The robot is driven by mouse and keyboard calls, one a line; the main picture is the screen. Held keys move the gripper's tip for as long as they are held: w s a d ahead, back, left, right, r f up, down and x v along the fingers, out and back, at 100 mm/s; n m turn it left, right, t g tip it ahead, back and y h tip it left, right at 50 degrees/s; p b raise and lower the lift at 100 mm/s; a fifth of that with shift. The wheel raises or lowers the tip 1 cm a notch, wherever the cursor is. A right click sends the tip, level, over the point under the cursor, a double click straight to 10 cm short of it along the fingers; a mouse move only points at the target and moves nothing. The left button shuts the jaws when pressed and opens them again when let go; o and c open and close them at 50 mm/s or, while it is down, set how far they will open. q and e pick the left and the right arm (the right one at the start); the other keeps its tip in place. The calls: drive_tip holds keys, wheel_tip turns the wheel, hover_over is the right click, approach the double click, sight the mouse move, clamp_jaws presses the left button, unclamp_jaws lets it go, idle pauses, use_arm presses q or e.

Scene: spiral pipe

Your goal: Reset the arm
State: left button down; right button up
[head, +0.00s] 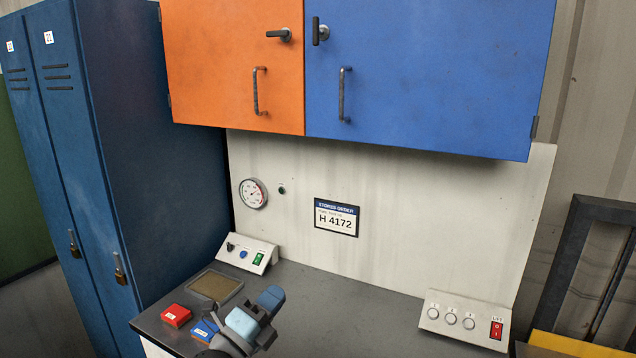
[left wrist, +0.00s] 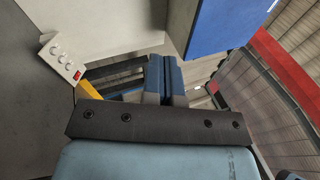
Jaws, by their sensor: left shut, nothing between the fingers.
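My left gripper (head: 270,298) is in the lower middle of the head view, over the dark grey worktop. Its two blue fingers are together and empty; they also show side by side in the left wrist view (left wrist: 164,78). Part of my left arm hides some of the worktop and one side of a blue block (head: 205,330). My right gripper is not in either view.
A red block (head: 176,315) and a shallow tray (head: 214,286) lie at the worktop's left. Control boxes stand at left (head: 247,252) and right (head: 465,319). Orange (head: 230,60) and blue (head: 430,80) cabinets hang above. Blue lockers (head: 75,170) stand left. The middle worktop is clear.

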use_arm(q)
drive_tip(key=s+a+f+n+g+y+p, duration=0.1)
drive_tip(key=s+a+f+n+g+y, duration=0.2)
drive_tip(key=s+f+n, duration=0.9)
drive_tip(key=s+a+f+n+g+y+p, duration=0.1)
drive_tip(key=s+a+f+n+g+y, duration=0.2)
drive_tip(key=s+a+f+n+y, duration=0.4)
drive_tip(key=s+a+f+n, duration=0.1)
drive_tip(key=s+f+n, duration=0.4)
drive_tip(key=s+f, duration=0.6)
drive_tip(key=shift+s+f+n+g, duration=0.2)
drive_tip(key=shift+n+g, duration=0.1)
drive_tip(key=shift+n, duration=0.1)
drive_tip(key=shift+a, duration=0.1)
